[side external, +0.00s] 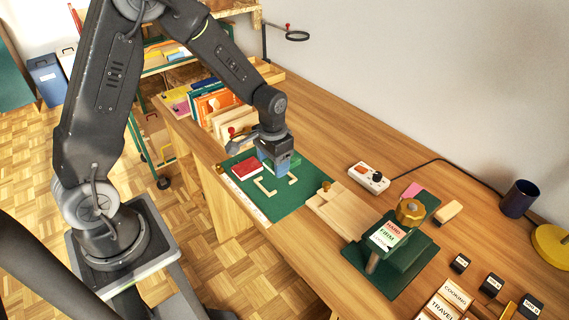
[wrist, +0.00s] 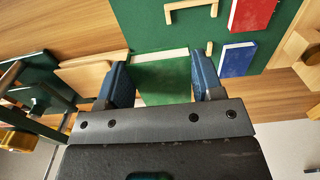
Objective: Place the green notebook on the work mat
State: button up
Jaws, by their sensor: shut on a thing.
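The green notebook (wrist: 163,80) is held between the blue-padded fingers of my gripper (wrist: 163,88). Only a small green part of the notebook (side external: 295,160) shows beside the fingers in the side view. My gripper (side external: 274,168) is shut on it, pointing down over the back part of the green work mat (side external: 293,200). The mat (wrist: 150,25) also shows in the wrist view. Whether the notebook touches the mat cannot be told. Pale corner brackets (side external: 265,187) lie on the mat.
A red book (side external: 246,169) lies on the mat, and a blue book (wrist: 237,59) lies near it in the wrist view. Wooden boards (side external: 340,208) and a green press (side external: 390,260) stand right of the mat. Upright books (side external: 215,103) stand behind. A white control box (side external: 369,177) is nearby.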

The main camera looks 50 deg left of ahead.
jog(key=shift+s+d, duration=0.1)
jog(key=shift+s, duration=0.1)
jog(key=shift+n, duration=0.5)
jog(key=a+n, duration=0.1)
jog(key=n, duration=0.2)
jog(key=shift+w+a+r, duration=0.1)
jog(key=shift+a, duration=0.25)
jog(key=a+r+n, duration=0.1)
jog(key=a+n, duration=0.5)
jog(key=n, duration=1)
jog(key=a+n, duration=0.6)
jog(key=n, duration=1)
jog(key=w+d+f, duration=0.2)
jog(key=d, duration=0.1)
jog(key=w+d+f, duration=0.2)
jog(key=d, duration=0.1)
jog(key=w+d+f, duration=0.2)
jog(key=f, duration=0.1)
jog(key=shift+w+d, duration=0.4)
jog(key=shift+f, duration=1.9)
jog(key=shift+f, duration=0.1)
jog(key=shift+f, duration=0.35)
